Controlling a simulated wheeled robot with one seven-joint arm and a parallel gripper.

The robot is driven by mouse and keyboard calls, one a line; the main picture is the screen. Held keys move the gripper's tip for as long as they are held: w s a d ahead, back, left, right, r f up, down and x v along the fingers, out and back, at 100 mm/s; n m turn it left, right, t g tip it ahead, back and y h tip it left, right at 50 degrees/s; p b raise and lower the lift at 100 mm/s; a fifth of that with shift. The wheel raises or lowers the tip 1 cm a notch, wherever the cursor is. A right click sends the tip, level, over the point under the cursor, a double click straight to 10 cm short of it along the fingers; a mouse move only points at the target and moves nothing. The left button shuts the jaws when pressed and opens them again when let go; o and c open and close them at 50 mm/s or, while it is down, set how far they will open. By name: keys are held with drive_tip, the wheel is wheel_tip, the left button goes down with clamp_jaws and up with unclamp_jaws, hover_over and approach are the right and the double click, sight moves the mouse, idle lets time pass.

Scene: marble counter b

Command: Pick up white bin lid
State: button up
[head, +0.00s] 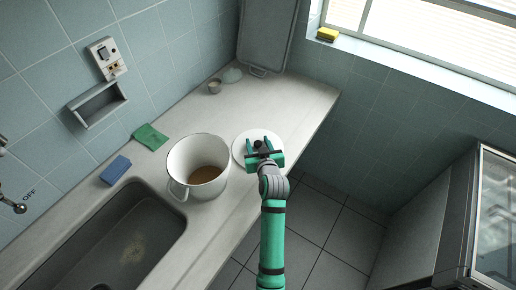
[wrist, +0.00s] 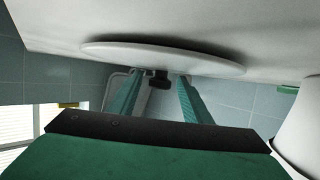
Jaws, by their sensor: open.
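The white bin lid (head: 241,150) is a round white disc with a dark knob (head: 258,144), lying on the counter to the right of the white bin. In the wrist view the lid (wrist: 110,48) spans the upper middle, with its dark knob (wrist: 158,80) between the fingers. My gripper (head: 262,141) is over the lid from the right. Its two green fingers are open on either side of the knob, also seen in the wrist view (wrist: 158,82). I cannot tell whether the fingers touch the lid.
The open white bin (head: 182,160) with brown contents stands left of the lid, close by. A sink (head: 120,245), blue sponge (head: 116,170) and green cloth (head: 150,136) lie further left. The counter's edge is just right of the lid.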

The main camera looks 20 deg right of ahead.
drive_tip(key=c, duration=1.1)
